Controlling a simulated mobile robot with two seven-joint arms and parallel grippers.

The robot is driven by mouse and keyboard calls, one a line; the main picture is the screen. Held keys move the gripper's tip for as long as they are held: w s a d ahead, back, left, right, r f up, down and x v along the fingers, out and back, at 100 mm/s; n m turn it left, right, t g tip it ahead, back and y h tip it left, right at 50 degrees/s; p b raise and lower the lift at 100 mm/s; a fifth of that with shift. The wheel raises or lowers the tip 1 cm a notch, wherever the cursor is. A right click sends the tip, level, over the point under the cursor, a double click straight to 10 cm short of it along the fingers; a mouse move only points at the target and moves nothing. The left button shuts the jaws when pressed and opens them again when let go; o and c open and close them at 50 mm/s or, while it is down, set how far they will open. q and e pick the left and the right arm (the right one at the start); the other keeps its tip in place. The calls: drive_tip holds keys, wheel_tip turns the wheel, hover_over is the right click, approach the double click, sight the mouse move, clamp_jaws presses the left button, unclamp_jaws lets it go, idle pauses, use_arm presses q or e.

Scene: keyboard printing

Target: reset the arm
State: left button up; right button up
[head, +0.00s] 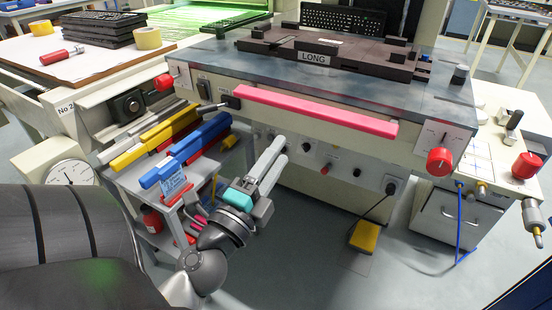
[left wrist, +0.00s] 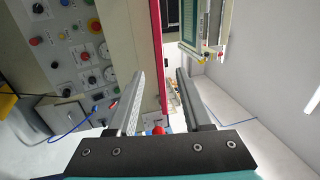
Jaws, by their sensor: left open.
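My left gripper (head: 279,151) is in the lower middle of the head view, in front of the machine and below its table. Its two grey fingers point up and to the right, apart, with nothing between them. The left wrist view shows the open fingers (left wrist: 160,76) from behind, with the machine's panel to the left. My left arm comes up from the bottom of the head view. My right gripper is in neither view.
The machine's table with a pink front bar (head: 315,112) stands above and beyond my gripper. A shelf cart with blue bars (head: 195,145) is close to its left. A yellow pedal (head: 365,236) lies on the floor at right. Open floor is below.

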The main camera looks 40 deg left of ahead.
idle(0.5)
